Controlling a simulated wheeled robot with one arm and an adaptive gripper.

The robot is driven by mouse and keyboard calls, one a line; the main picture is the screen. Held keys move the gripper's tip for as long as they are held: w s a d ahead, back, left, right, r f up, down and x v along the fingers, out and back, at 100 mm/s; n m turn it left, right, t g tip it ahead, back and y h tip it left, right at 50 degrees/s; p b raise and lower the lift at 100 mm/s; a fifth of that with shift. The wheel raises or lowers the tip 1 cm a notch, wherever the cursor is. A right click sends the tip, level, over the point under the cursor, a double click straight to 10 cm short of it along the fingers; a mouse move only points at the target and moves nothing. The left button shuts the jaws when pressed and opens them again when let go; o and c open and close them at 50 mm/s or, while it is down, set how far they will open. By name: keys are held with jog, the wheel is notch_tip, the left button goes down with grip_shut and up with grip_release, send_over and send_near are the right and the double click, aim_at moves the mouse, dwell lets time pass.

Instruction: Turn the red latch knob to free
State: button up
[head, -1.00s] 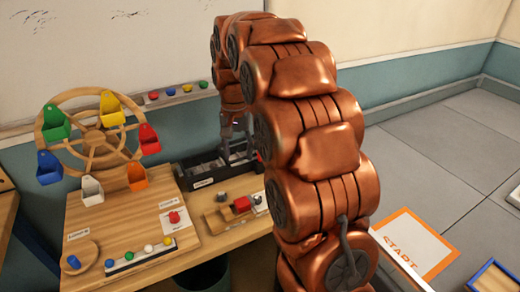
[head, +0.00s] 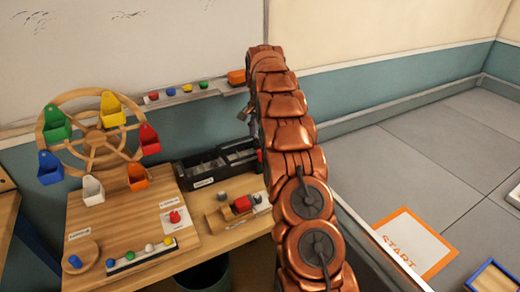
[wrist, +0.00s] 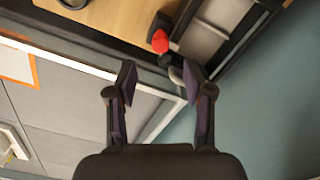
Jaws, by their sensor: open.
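A red knob (head: 174,217) stands on a small white plate at the right of the wooden Ferris wheel board (head: 135,215) in the head view. Whether it is turned to free cannot be read at this size. My gripper (wrist: 158,78) is open and empty in the wrist view, its two fingers apart. In the head view it is mostly hidden by my arm, near the back of the table, well away from the knob on the white plate. Another red-topped thing (wrist: 160,41) shows just beyond the fingertips, beside the black tray.
The Ferris wheel (head: 97,140) with coloured buckets stands behind the board. A blue knob (head: 75,261) and a strip of coloured balls (head: 142,254) are at its front. A black compartment tray (head: 205,170) and a wooden block with a red part (head: 240,205) lie to the right.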

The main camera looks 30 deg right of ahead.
aim_at(260, 151)
jog(key=shift+w+d+f, duration=0.1)
jog(key=shift+d, duration=0.05)
jog(key=shift+f+p, duration=0.35)
jog(key=shift+f, duration=0.45)
jog(key=shift+f+p, duration=0.8)
jog(key=shift+f, duration=2.35)
grip_shut()
